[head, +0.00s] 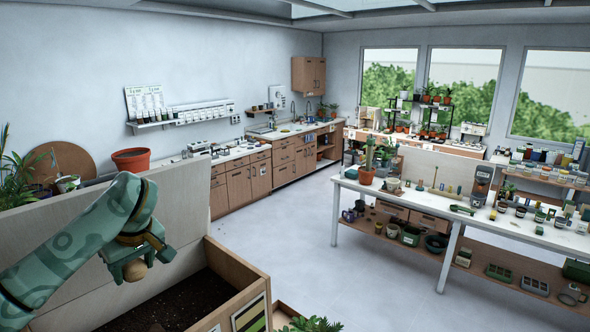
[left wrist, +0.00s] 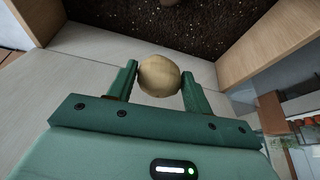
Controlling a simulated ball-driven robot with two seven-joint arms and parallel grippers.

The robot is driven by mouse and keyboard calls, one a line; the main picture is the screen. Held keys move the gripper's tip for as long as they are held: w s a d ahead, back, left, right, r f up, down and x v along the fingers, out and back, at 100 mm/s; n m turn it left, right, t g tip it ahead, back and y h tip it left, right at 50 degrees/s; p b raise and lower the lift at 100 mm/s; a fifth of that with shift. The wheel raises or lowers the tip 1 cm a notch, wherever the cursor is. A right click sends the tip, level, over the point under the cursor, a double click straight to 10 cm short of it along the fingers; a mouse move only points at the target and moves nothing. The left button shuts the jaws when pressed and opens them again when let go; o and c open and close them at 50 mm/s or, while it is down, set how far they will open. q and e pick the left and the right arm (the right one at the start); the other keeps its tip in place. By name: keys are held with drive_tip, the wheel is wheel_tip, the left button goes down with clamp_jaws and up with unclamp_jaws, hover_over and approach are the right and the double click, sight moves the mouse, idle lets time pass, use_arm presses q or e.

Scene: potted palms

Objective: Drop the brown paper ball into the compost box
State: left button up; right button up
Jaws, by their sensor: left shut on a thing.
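My left gripper (head: 132,262) is shut on the brown paper ball (head: 135,270), a small tan, crumpled-looking ball. In the left wrist view the ball (left wrist: 159,76) sits between the two green fingers of the gripper (left wrist: 160,82). The compost box (head: 236,262) is a wooden box with dark soil inside, at the lower left of the head view. The gripper holds the ball above the box, near its back left side. In the left wrist view the soil (left wrist: 175,30) lies beyond the fingertips. My right gripper is not in view.
A white panel (head: 180,262) stands along the back of the box. A terracotta pot (head: 131,160) stands behind it. A long white table (head: 470,222) with pots and tools is at the right. The grey floor (head: 340,270) between is clear. A green plant (head: 312,324) is at the bottom edge.

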use_arm(q)
wheel_tip(320, 180, down, 2)
drive_tip(key=shift+a, duration=0.1)
drive_tip(key=shift+w+a+f, duration=0.15)
drive_tip(key=shift+f, duration=0.25)
drive_tip(key=o, duration=1)
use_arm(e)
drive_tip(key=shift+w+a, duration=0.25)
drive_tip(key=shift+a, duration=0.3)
use_arm(q)
drive_tip(key=shift+o, duration=0.2)
